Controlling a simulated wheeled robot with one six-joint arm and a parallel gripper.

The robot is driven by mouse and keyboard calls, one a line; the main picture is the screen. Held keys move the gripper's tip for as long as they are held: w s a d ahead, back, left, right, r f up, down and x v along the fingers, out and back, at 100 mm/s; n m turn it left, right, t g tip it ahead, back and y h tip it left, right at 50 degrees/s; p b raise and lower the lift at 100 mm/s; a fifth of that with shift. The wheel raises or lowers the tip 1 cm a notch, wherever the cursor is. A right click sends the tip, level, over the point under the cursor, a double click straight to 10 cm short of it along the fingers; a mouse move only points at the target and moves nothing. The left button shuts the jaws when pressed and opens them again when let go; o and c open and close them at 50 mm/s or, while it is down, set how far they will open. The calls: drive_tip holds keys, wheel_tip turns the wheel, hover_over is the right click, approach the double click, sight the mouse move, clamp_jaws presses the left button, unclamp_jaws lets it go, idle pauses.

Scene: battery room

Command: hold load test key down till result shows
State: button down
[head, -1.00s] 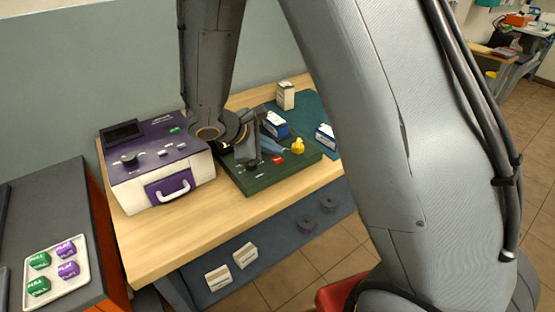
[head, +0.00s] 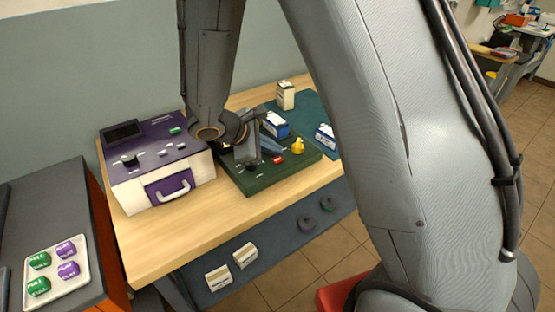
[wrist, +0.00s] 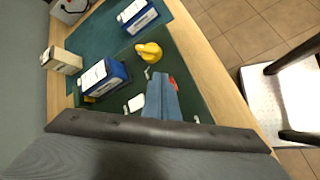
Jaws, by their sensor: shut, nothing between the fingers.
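My gripper (head: 276,148) is shut and empty, low over a dark green panel (head: 262,181) on the wooden bench. In the wrist view its blue-grey fingers (wrist: 161,84) point across the same panel (wrist: 197,100). A red part (head: 278,160) lies close beside the fingertips; it is partly hidden in the wrist view (wrist: 173,83). I cannot tell whether the fingers touch any key. A purple and white tester (head: 140,195) with a dark screen (head: 122,132), a black knob and several small keys stands left of the panel. No lettering on the keys is readable, and the screen looks dark.
A yellow duck-like object (head: 298,146) stands close by my fingers. Blue and white boxes (head: 275,124) (head: 325,136) and a cream carton (head: 285,95) stand behind. A tray (head: 84,262) of green and purple pieces is at left. Bare bench (head: 240,210) lies in front.

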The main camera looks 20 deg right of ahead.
sight(274, 161)
drive_tip(key=shift+f, duration=0.15)
drive_tip(key=shift+f+b, duration=0.3)
drive_tip(key=shift+b, duration=0.1)
drive_tip(key=shift+f+b, duration=0.35)
idle(0.5)
drive_tip(key=shift+r, duration=0.1)
idle(2.9)
drive_tip(key=shift+r+p, duration=0.55)
drive_tip(key=shift+r, duration=0.15)
drive_tip(key=shift+r+p, duration=1.75)
drive_tip(key=shift+r, duration=0.8)
